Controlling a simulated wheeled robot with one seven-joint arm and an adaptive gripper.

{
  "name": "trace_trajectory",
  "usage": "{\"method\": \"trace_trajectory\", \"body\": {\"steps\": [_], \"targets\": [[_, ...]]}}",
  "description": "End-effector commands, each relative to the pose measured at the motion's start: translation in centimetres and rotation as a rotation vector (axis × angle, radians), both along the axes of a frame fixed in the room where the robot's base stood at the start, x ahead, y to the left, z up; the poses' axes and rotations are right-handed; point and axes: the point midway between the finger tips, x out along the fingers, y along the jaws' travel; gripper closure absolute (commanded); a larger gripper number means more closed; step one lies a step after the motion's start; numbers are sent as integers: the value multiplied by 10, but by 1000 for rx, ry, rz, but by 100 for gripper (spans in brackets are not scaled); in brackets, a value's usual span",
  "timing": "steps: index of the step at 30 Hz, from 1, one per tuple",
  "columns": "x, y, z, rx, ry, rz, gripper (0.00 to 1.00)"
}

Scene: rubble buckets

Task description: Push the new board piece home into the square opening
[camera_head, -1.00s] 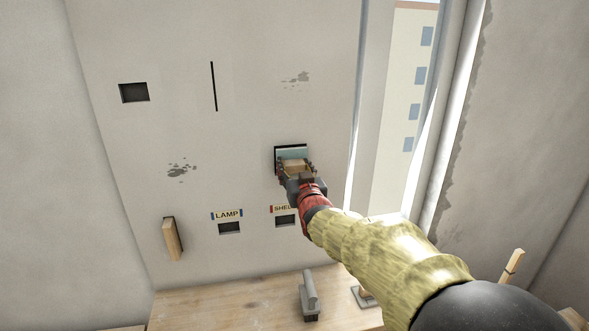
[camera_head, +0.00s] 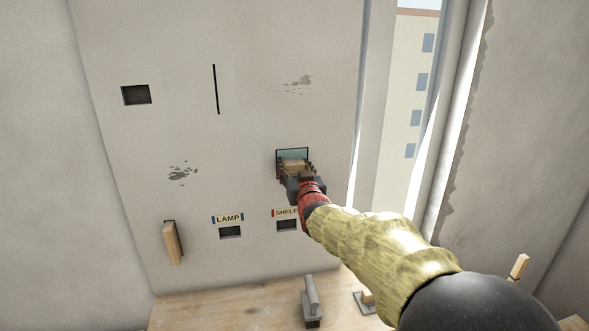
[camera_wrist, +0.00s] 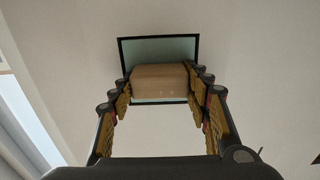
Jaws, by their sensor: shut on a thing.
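The board piece is a pale green plate (camera_head: 293,155) at the square opening in the wall, with a dark edge line around it. In the wrist view the plate (camera_wrist: 158,48) sits within the dark rim (camera_wrist: 121,50) of the opening, and a wooden block (camera_wrist: 160,78) stands out from its face. My gripper (camera_head: 295,170) is shut on this wooden block, with a finger on each side. The wrist view shows both fingers of my gripper (camera_wrist: 160,90) against the block's sides. The block and fingers hide the lower part of the plate; I cannot tell how deep it sits.
Smaller dark openings are at the upper left (camera_head: 136,95), under the LAMP label (camera_head: 228,219) and under the SHELF label (camera_head: 285,212). A wooden bar (camera_head: 172,243) sticks out at the lower left. A grey tool (camera_head: 311,300) stands on the wooden bench (camera_head: 240,312). A window is at right.

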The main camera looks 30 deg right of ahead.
Motion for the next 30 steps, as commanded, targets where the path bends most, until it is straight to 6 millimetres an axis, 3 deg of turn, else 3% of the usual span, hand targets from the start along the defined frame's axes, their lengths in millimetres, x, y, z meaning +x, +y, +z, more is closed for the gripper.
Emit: {"method": "trace_trajectory", "body": {"steps": [11, 12, 23, 30], "targets": [[0, 0, 1, 0, -1, 0, 85], [0, 0, 1, 0, -1, 0, 51], [0, 0, 0, 0, 0, 0, 31], [0, 0, -1, 0, 1, 0, 29]]}}
